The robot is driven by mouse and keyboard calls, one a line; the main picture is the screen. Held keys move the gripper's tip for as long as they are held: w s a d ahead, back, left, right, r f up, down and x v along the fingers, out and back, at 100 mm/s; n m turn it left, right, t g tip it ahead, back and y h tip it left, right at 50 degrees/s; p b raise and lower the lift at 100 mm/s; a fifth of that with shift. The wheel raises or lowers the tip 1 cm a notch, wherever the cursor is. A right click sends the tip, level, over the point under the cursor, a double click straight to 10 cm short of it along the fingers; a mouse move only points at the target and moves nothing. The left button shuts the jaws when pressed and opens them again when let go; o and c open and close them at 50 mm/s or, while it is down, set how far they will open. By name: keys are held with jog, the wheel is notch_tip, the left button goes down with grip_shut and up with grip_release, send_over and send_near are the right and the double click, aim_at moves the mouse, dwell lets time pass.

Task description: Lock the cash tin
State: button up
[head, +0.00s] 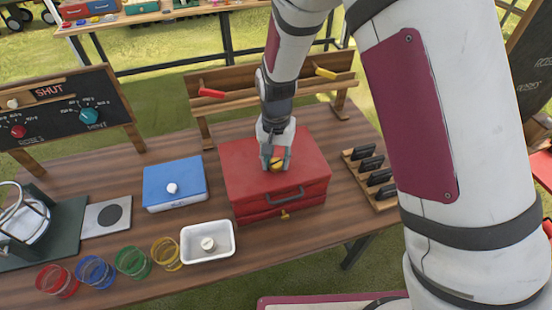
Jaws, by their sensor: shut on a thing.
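The red cash tin (247,182) stands in the middle of the wooden table. Its front has a dark grey handle (285,198), and a small brass piece (285,215) shows low on the front, too small to make out as key or latch. My gripper (276,164) points down over the top of the tin. It is shut on a small golden knob-like thing (278,161) at the lid. The fingers partly hide this thing, so I cannot tell whether it is fixed to the lid. The lid looks flat and closed.
A blue box (156,190) with a white knob and a white dish (190,251) stand left of the tin. Several coloured glass cups (131,262) line the front edge. A wooden rack with dark cards (355,154) is at right. A rail with red and yellow pegs (225,83) stands behind.

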jog(key=n, duration=0.3)
jog(key=shift+n, duration=0.3)
jog(key=n+b, duration=0.1)
jog(key=n, duration=0.3)
jog(key=shift+n, duration=0.3)
jog(key=n+b, duration=0.1)
jog(key=n, duration=0.2)
jog(key=shift+n, duration=2)
jog(key=o, duration=1.2)
